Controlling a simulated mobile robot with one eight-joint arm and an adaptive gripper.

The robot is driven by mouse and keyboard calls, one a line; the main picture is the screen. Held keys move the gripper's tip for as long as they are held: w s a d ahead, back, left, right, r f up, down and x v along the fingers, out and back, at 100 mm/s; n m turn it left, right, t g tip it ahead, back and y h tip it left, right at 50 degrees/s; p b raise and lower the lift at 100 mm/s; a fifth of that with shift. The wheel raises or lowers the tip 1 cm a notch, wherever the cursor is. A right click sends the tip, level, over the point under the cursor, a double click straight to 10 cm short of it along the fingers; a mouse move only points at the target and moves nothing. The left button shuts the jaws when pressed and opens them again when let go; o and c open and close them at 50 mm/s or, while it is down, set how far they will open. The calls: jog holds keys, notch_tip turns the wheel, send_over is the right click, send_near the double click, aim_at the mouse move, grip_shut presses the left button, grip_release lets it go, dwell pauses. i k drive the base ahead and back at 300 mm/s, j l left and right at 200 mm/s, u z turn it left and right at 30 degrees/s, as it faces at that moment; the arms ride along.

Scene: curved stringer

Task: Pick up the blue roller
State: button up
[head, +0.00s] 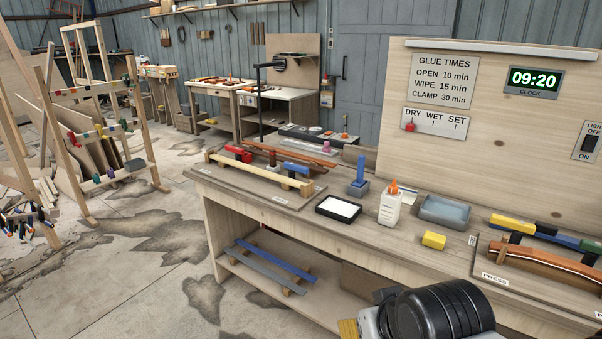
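A blue roller (361,169) stands upright in a small grey-blue holder (358,189) on the workbench, near the middle of the head view. Its lower end is hidden in the holder. Part of my arm shows at the bottom edge, in front of the bench and to the lower right of the roller. The fingers of my gripper do not show, and nothing touches the roller.
On the bench (290,222), a black-rimmed white tray (338,209) stands in front of the roller. A glue bottle (390,208), yellow block (433,240) and grey-blue tub (445,212) stand to its right. Clamped wooden strips (262,175) lie left.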

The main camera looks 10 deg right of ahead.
aim_at(360, 182)
jog(key=i, duration=0.55)
jog(key=i+z, duration=0.15)
jog(key=i, duration=0.4)
jog(key=i+j, duration=0.15)
jog(key=i, duration=0.35)
jog(key=i+j+z, duration=0.15)
jog(key=i, duration=0.4)
